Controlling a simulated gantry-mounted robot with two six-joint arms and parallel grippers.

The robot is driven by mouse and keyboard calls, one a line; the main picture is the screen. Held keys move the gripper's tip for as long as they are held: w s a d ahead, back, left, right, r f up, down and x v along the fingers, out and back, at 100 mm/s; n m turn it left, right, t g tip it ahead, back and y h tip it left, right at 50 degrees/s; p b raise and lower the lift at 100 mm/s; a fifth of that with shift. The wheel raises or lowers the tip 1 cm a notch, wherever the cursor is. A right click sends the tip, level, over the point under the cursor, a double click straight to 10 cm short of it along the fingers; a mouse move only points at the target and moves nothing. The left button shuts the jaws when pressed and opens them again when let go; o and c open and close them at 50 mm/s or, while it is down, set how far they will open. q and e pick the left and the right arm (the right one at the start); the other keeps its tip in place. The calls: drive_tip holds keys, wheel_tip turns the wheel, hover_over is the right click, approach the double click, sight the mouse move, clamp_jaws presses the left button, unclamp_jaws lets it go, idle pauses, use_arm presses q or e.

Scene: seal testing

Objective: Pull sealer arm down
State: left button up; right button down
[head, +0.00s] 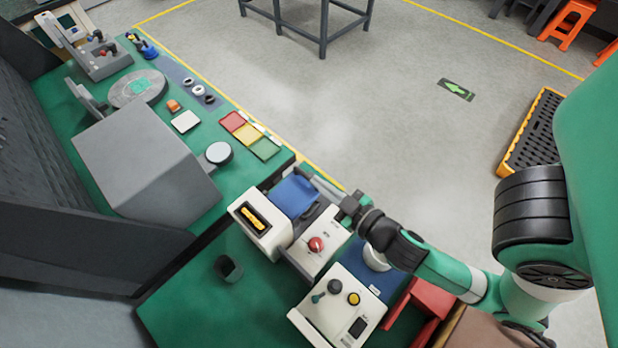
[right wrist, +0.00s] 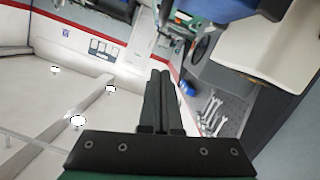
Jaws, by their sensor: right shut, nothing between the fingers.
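A white unit with a red knob (head: 316,244) stands on the green bench, apparently part of the sealer. My left gripper is out of view.
A white control box with green and yellow knobs (head: 340,305) stands in front, with a red bin (head: 408,309) to its right. A small dark cup (head: 229,268) sits on clear green surface. Open floor lies behind.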

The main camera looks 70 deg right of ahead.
drive_tip(key=p, duration=0.1)
hover_over(309, 189)
drive_tip(key=f, duration=0.1)
wheel_tip(309, 189, down, 3)
drive_tip(key=shift+a+b, duration=0.1)
drive_tip(key=shift+b, duration=0.2)
drive_tip(key=shift+f, duration=0.45)
drive_tip(key=shift+f, duration=0.1)
